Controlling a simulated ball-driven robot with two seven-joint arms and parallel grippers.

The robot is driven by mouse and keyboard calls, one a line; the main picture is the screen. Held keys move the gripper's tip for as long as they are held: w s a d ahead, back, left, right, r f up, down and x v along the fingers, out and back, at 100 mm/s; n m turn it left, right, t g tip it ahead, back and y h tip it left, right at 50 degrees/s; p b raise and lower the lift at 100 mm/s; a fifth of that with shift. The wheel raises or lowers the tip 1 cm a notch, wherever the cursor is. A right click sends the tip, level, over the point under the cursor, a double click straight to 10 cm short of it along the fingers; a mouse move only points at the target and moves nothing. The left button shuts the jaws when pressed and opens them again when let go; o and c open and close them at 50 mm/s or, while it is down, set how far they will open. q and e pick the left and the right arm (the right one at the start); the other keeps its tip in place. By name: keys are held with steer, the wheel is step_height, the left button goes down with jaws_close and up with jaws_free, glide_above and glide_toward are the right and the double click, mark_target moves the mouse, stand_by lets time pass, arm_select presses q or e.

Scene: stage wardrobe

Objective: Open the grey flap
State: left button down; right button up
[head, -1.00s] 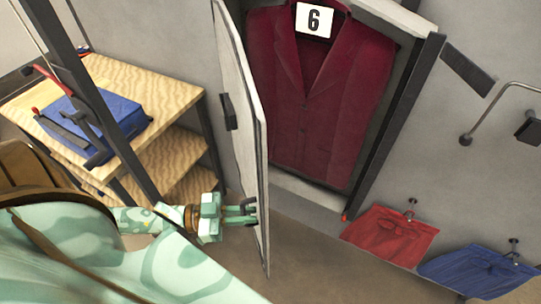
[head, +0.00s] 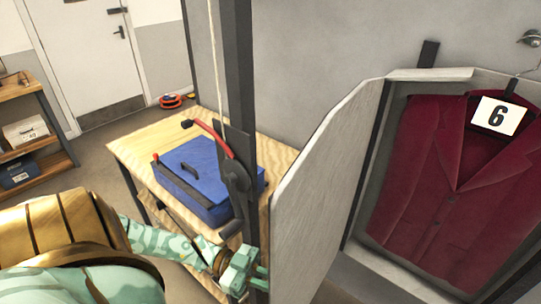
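The grey flap (head: 325,185) is a pale upright panel standing swung out from the left side of a wall recess, with one broad bare face showing. The recess behind it is uncovered and holds a dark red jacket (head: 440,190) with a card marked 6 (head: 498,115). My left gripper (head: 262,278) is at the bottom of the head view, close beside the flap's near left edge. I cannot tell whether it touches the flap, and its finger gap is too small to judge. My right gripper is out of view.
A dark upright post (head: 238,80) stands just left of the flap. Behind it is a wooden table (head: 140,150) with a blue case (head: 205,175). A shelf unit (head: 35,90) and a white door (head: 85,55) are farther left, with open floor between.

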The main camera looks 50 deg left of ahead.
arm_select(q)
steer(key=shift+s+a+f, duration=0.1)
steer(key=shift+a, duration=0.2)
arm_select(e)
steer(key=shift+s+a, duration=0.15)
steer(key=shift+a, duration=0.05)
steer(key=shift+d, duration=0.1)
arm_select(q)
steer(key=c, duration=1.8)
jaws_free()
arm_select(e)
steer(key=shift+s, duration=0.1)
